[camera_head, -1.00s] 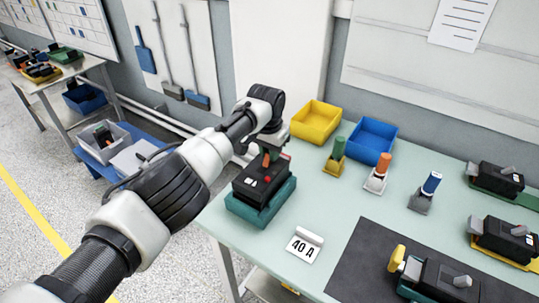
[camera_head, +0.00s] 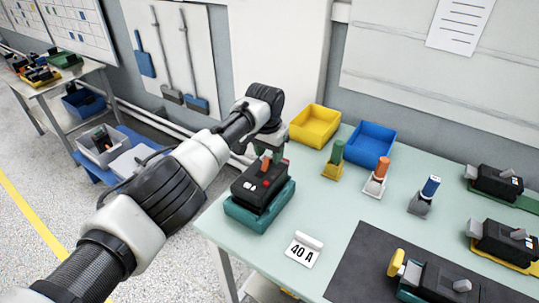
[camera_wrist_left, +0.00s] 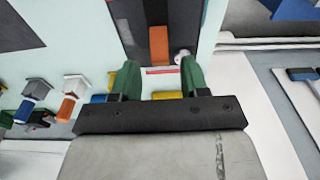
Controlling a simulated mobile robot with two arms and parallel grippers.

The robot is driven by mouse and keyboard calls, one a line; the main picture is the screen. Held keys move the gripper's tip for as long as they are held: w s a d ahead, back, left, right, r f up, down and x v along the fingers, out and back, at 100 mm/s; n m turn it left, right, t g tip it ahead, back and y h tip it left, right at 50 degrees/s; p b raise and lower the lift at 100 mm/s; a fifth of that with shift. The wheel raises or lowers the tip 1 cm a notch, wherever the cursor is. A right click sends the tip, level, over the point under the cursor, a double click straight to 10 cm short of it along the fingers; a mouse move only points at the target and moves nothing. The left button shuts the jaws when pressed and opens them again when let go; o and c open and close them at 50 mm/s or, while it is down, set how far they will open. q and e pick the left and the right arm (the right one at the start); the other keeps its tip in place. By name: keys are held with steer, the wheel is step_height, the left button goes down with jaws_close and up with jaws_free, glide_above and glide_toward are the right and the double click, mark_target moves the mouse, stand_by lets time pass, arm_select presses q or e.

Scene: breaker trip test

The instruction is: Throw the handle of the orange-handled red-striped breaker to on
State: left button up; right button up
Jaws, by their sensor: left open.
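The black breaker (camera_head: 254,190) with an orange handle (camera_head: 266,160) stands on a teal base (camera_head: 262,216) at the left edge of the pale green bench. My left gripper (camera_head: 269,153) is right above it, pointing down, close to the handle. In the left wrist view, the open green fingers (camera_wrist_left: 159,75) stand either side of the line of the orange handle (camera_wrist_left: 158,45). The handle shows beyond the fingertips, with a gap on each side. A red stripe (camera_wrist_left: 160,71) shows on the breaker below it. My right gripper is not in view.
A yellow bin (camera_head: 315,126) and a blue bin (camera_head: 371,145) stand behind. Green, orange and blue-topped pieces stand mid-bench. A 40 A card (camera_head: 302,252) lies in front. Other breakers (camera_head: 493,183) sit at the right, and a yellow-handled one (camera_head: 437,277) on the dark mat.

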mark_target(267, 158)
arm_select(q)
step_height(267, 158, up, 9)
steer(key=b, duration=0.1)
steer(key=shift+s+a+r, duration=0.15)
steer(key=shift+s+a, duration=0.15)
steer(key=shift+s, duration=0.1)
stand_by(0.3)
